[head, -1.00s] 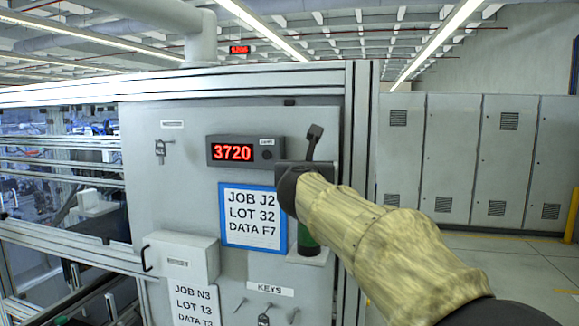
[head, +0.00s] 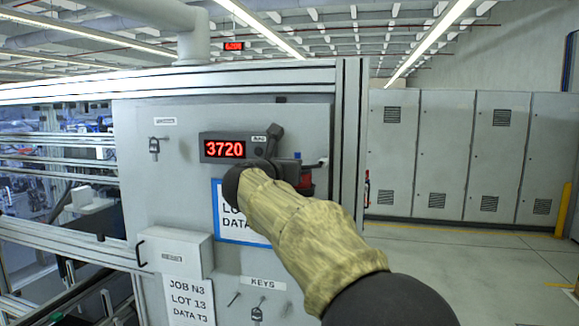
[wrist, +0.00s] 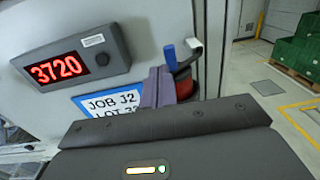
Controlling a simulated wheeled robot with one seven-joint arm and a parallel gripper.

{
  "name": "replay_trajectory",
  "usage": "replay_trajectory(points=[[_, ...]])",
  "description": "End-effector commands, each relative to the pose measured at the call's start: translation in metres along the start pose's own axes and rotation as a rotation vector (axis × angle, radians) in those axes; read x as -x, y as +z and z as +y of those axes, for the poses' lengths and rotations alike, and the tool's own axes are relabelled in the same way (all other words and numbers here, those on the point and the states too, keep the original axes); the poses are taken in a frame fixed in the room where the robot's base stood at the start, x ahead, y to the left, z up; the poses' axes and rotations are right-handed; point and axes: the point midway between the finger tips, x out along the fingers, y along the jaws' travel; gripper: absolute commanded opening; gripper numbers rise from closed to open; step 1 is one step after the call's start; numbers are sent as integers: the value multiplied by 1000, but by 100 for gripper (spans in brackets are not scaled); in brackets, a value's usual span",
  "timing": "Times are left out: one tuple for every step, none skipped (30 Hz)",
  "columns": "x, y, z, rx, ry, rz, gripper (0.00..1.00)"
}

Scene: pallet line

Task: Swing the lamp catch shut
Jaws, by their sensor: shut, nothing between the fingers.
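The catch hardware sits at the right edge of the grey panel, beside the display. I cannot tell which piece is the lamp catch. My gripper (wrist: 159,74) is shut and empty, its fingertips close below and left of the blue tab; contact cannot be told.
The red 3720 display (head: 224,149) stands out from the panel (head: 180,210) left of my gripper. A blue-framed job sign (wrist: 110,104) is below it. A grey box (head: 174,250) and hanging keys are lower. Open floor (head: 480,270) lies right.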

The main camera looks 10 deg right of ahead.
Motion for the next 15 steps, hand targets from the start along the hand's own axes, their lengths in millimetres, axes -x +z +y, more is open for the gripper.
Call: replay_trajectory(points=[[9,-2,7,-3,7,-2,0],[13,-2,10,-3,7,-1,0],[22,-4,13,-4,10,-3,0],[29,-4,16,-4,12,-3,0],[35,-4,18,-5,14,-3,0],[42,-4,20,-5,13,-2,0],[48,-4,22,-4,12,-2,0],[53,-4,23,-5,11,-2,0],[60,-4,24,-5,9,-2,0],[65,-4,24,-4,6,-2,0],[70,-4,25,-4,4,-2,0],[76,-4,27,-4,3,-2,0],[81,-4,28,-3,1,-2,0],[85,-4,28,-3,0,-1,0],[90,-3,30,-3,-2,-2,0]])
